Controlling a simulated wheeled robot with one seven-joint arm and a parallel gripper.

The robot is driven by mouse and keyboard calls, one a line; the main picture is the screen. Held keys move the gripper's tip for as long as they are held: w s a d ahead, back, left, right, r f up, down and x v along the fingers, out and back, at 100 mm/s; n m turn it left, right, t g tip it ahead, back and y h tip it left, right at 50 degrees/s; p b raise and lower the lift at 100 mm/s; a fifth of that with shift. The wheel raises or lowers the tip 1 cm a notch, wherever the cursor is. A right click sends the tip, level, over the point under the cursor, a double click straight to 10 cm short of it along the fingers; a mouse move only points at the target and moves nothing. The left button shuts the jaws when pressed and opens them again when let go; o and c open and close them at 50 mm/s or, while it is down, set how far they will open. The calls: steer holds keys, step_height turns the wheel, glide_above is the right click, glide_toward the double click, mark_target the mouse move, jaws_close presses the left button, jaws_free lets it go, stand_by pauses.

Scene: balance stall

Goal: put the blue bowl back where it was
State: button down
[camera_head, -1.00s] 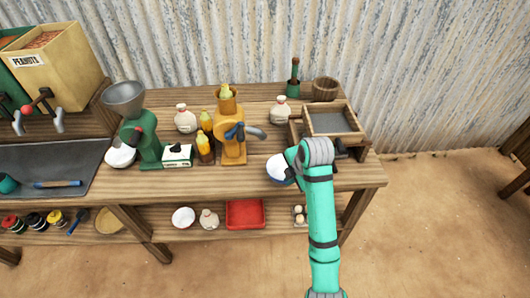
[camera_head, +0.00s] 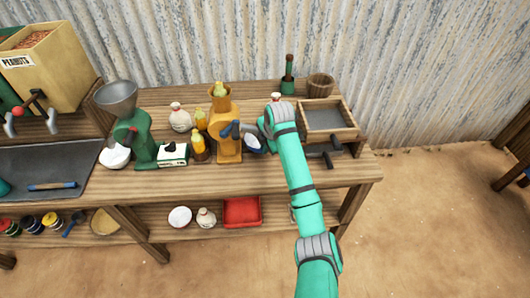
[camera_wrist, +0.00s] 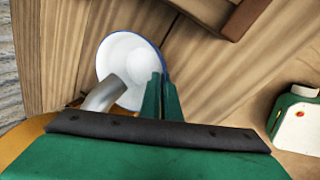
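The blue bowl (camera_head: 254,144), white inside with a blue rim, is over the bench just right of the yellow machine (camera_head: 228,148). It also shows in the wrist view (camera_wrist: 122,48). My gripper (camera_wrist: 161,98) has its two green fingers close together across the bowl's rim, holding it. A grey spout (camera_wrist: 106,95) of the machine overlaps the bowl's lower left in the wrist view. In the head view my wrist hides part of the bowl and the fingertips. I cannot tell whether the bowl touches the bench.
A wooden tray box (camera_head: 327,118) stands to the right, with a wooden cup (camera_head: 320,84) and a green bottle (camera_head: 288,78) behind. Yellow sauce bottles (camera_head: 199,148) and a white box (camera_head: 173,154) stand left of the machine. The bench front (camera_head: 225,177) is clear.

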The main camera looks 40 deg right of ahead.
steer(key=shift+a+f, duration=0.1)
steer(key=shift+f, duration=1.05)
steer(key=shift+s, duration=0.1)
steer(key=shift+f, duration=0.1)
steer(key=c, duration=2)
jaws_free()
steer(key=shift+r, duration=0.25)
steer(key=v, duration=1.1)
steer(key=shift+s+r, duration=0.2)
steer(key=shift+r, duration=0.15)
